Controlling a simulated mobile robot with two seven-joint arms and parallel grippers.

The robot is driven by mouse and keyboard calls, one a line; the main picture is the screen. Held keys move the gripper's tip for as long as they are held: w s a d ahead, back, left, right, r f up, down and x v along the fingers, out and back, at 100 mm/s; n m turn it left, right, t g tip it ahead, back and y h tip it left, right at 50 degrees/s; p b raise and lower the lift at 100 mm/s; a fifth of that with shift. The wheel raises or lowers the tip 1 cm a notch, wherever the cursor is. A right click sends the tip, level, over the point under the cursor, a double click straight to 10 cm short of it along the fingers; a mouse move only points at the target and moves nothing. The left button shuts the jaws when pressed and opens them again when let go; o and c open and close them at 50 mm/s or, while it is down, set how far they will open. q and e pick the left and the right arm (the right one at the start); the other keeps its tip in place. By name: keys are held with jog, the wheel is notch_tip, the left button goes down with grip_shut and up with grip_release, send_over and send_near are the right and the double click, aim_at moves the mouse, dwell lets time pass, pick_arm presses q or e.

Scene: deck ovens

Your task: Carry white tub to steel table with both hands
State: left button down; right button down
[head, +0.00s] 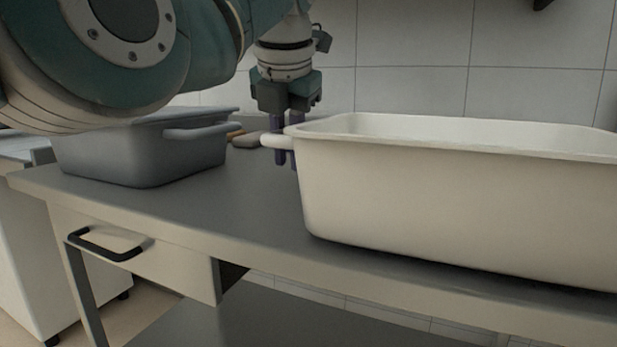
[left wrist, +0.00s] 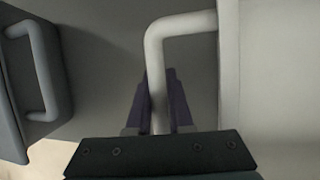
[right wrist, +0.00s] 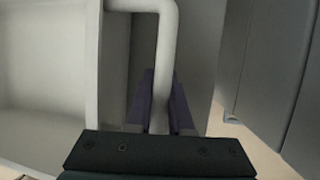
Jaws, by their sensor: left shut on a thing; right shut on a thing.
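The white tub (head: 450,205) is upright over the steel table (head: 245,215), at the right of the head view. A dark shadow lies along its base; I cannot tell whether it rests on the top or hangs just above it. My left gripper (head: 286,150) points down and is shut on the tub's left handle (head: 274,141). That handle runs between the purple fingers in the left wrist view (left wrist: 156,75). My right gripper (right wrist: 160,105) is shut on the opposite handle (right wrist: 167,50). The right gripper is outside the head view.
A grey tub (head: 150,150) with a side handle stands on the table to the left, with a clear gap between the tubs. Small brownish items (head: 243,139) lie behind it. A drawer (head: 140,255) is under the front edge. A tiled wall (head: 410,60) stands behind.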

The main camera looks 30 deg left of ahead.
pick_arm(q)
jog(key=shift+f+b, duration=0.3)
jog(key=shift+f, duration=0.3)
pick_arm(e)
jog(key=shift+f, duration=0.6)
pick_arm(q)
jog(key=c, duration=1.2)
grip_release()
jog(key=shift+r, duration=0.2)
pick_arm(e)
jog(key=c, duration=1.2)
grip_release()
jog(key=shift+r, duration=0.2)
pick_arm(q)
jog(key=o, duration=0.4)
pick_arm(e)
jog(key=o, duration=0.4)
jog(key=shift+r, duration=0.2)
pick_arm(q)
jog(key=v, duration=1.2)
pick_arm(e)
jog(key=v, duration=1.1)
jog(key=shift+s+r, duration=0.2)
jog(key=shift+r, duration=0.1)
pick_arm(q)
jog(key=shift+s+r, duration=0.1)
pick_arm(e)
jog(key=shift+d, duration=0.1)
